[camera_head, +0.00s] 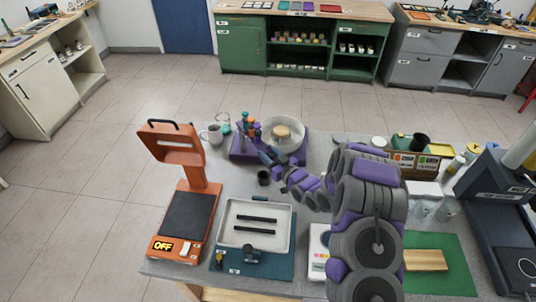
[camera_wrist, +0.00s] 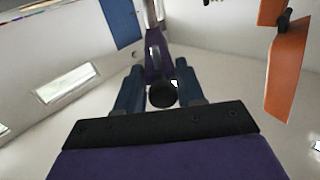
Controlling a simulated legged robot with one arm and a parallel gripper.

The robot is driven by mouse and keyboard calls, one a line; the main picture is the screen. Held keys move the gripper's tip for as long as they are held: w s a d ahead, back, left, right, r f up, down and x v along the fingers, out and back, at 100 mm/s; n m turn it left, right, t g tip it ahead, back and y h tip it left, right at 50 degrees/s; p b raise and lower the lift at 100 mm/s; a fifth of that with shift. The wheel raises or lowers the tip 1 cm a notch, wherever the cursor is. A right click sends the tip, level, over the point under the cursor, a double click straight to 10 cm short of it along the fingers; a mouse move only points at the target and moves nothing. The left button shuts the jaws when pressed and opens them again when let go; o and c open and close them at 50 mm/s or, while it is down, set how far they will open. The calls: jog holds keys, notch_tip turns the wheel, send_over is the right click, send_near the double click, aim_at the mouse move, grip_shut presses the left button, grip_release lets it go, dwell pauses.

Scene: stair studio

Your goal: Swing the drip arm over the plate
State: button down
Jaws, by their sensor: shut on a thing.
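A purple machine (camera_head: 238,156) stands at the far edge of the bench. A pale round bowl (camera_head: 299,131) sits on it, with a small tan round piece (camera_head: 282,132) at its middle, which looks like the plate. An upright assembly with orange and teal parts (camera_head: 246,124) rises left of the bowl; the drip arm's exact outline is hard to make out. My gripper (camera_head: 264,150) is at the machine's front, left of the bowl. In the wrist view, my gripper (camera_wrist: 160,90) has its blue fingers around a purple part (camera_wrist: 154,66) with a black round end (camera_wrist: 162,95).
An orange stand (camera_head: 191,186) reading OFF is at the left, also in the wrist view (camera_wrist: 287,70). Bottles and a box (camera_head: 405,160) stand right of my arm.

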jog(key=shift+w+d, duration=0.65)
jog(key=shift+d, duration=0.2)
jog(key=c, duration=1.1)
grip_release()
jog(key=shift+o, duration=0.9)
jog(key=shift+w, duration=0.15)
jog(key=shift+d, duration=0.1)
jog(key=p+v, duration=0.1)
jog(key=v, duration=1.6)
jog(key=shift+d+f, duration=0.1)
